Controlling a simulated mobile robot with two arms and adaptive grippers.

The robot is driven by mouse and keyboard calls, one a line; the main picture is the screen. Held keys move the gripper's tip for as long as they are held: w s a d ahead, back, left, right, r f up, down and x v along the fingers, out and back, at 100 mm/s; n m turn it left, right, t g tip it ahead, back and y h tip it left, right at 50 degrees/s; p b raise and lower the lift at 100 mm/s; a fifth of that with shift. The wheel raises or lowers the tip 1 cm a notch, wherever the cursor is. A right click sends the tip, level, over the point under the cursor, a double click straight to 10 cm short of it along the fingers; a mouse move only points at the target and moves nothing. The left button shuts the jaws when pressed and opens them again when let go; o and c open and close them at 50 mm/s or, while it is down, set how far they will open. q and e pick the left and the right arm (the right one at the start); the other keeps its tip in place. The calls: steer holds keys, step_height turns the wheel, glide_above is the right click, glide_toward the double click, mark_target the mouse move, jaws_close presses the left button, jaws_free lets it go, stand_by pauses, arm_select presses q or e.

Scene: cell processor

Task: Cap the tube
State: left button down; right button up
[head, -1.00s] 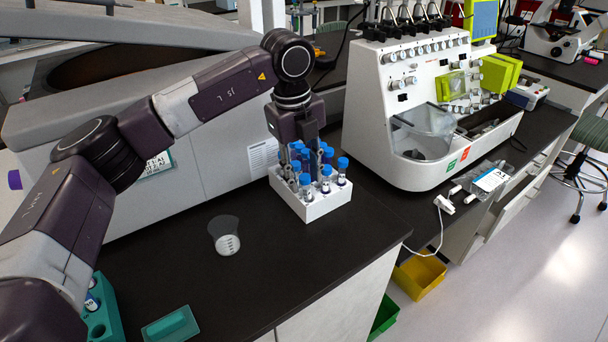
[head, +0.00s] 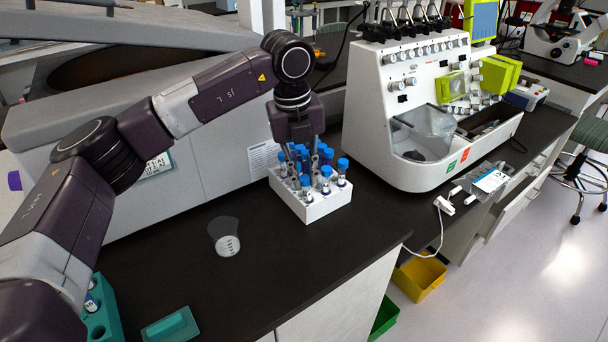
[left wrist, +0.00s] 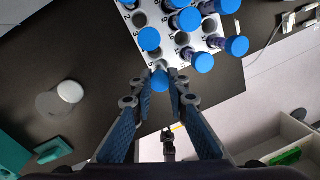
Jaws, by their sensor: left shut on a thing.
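A white tube rack (head: 312,208) stands on the black bench and holds several tubes with blue caps. My left gripper (head: 311,178) reaches down over the rack from above, with its fingers among the tubes. In the left wrist view the left gripper (left wrist: 162,86) is shut on a blue cap (left wrist: 160,80) at the near edge of the rack (left wrist: 150,58). The fingers hide what is under this cap, so I cannot tell whether it sits on a tube. Other blue caps and a few dark round openings show beside it. My right gripper is not in view.
A small clear cup (head: 226,238) stands left of the rack. A teal rack (head: 104,322) and a teal block (head: 170,326) lie at the front left. A large white cell processor (head: 425,110) stands right of the rack. The bench between cup and rack is clear.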

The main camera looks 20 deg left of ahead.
arm_select(q)
steer(key=shift+m, duration=1.5)
steer(key=shift+m, duration=1)
steer(key=m, duration=0.4)
steer(key=m, duration=0.4)
steer(key=shift+m, duration=1.3)
